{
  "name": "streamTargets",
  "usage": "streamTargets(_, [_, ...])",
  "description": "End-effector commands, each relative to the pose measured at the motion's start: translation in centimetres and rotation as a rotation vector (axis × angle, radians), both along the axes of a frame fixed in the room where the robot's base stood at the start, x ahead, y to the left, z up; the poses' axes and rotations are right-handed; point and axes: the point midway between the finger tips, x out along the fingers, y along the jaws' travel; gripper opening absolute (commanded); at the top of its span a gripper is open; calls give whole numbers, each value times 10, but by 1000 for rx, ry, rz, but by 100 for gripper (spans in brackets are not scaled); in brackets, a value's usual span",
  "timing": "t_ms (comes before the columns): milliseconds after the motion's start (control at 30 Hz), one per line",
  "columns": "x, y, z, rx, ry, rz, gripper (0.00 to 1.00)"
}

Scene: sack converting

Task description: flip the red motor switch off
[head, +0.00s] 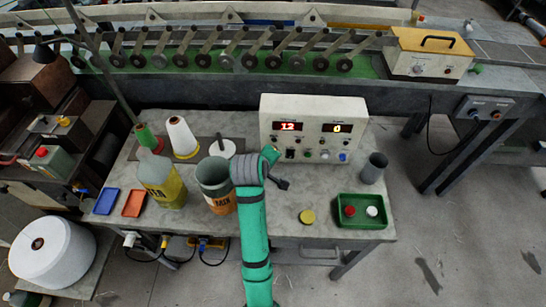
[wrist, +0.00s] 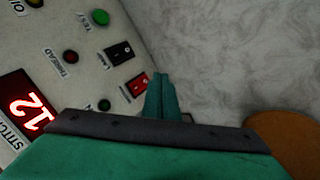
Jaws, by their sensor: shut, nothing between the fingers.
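The cream control panel (head: 352,112) stands at the back of the grey table, with red digits 12 and a yellow digit on its displays. In the wrist view a red rocker switch (wrist: 136,84) sits low on the panel face, beside a black rocker switch (wrist: 118,53). I cannot read the red switch's label or tell its position. My gripper (wrist: 160,82) is shut and empty, its fingertips close beside the red switch; whether they touch is unclear.
A grey cup marked in orange (head: 215,175) stands just left of my arm. A yellow-labelled bottle (head: 160,180), thread cones (head: 181,138), a green tray (head: 362,224), a yellow disc (head: 307,217) and a dark cup (head: 374,168) are on the table (head: 285,235).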

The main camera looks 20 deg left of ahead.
Motion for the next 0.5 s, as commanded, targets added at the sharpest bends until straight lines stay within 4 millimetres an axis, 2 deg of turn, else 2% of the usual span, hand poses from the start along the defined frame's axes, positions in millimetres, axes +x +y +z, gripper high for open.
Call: streamTargets(500, [6, -6, 0, 0, -1, -11, 0])
